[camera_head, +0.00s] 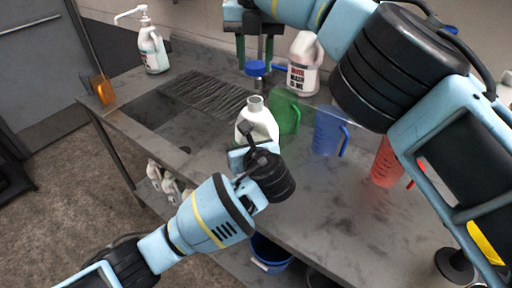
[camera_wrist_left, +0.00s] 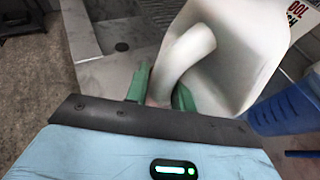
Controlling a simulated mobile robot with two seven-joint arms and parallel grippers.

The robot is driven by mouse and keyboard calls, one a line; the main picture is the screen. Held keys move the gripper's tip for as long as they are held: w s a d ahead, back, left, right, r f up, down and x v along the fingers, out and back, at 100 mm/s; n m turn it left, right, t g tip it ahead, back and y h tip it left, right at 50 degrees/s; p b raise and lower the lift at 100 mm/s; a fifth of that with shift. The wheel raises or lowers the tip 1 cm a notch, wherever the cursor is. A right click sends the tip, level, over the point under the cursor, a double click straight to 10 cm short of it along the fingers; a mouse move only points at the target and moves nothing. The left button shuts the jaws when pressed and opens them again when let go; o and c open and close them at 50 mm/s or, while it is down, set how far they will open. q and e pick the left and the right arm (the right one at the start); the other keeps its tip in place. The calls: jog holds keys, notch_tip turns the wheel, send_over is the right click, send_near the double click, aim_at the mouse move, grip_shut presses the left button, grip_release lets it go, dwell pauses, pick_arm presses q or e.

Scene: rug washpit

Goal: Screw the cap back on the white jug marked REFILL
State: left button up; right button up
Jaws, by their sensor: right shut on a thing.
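The white jug (camera_head: 262,125) is upright on the grey counter, its neck open and bare. No REFILL marking can be read on it. My left gripper is low at its near side; in the left wrist view (camera_wrist_left: 161,92) its green fingers are closed on either side of the jug's handle (camera_wrist_left: 188,52). The jug body (camera_wrist_left: 240,60) fills the right of that view. My right gripper (camera_head: 255,62) points down from the top, behind and above the neck. Its fingers are shut on a blue cap (camera_head: 255,69), held apart from the jug.
A green pitcher (camera_head: 285,112), a blue pitcher (camera_head: 327,130) and a red pitcher (camera_head: 385,163) stand right of the jug. A labelled white jug (camera_head: 303,65) stands behind. A pump bottle (camera_head: 152,52) and amber item (camera_head: 103,90) are far left, beside the sink (camera_head: 165,125).

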pick_arm(q)
jog(key=shift+w+a+f, duration=0.15)
jog(key=shift+w, duration=0.15)
grip_shut()
pick_arm(e)
jog(key=shift+f, duration=2.5)
jog(key=shift+f, duration=0.9)
jog(key=shift+f, duration=0.55)
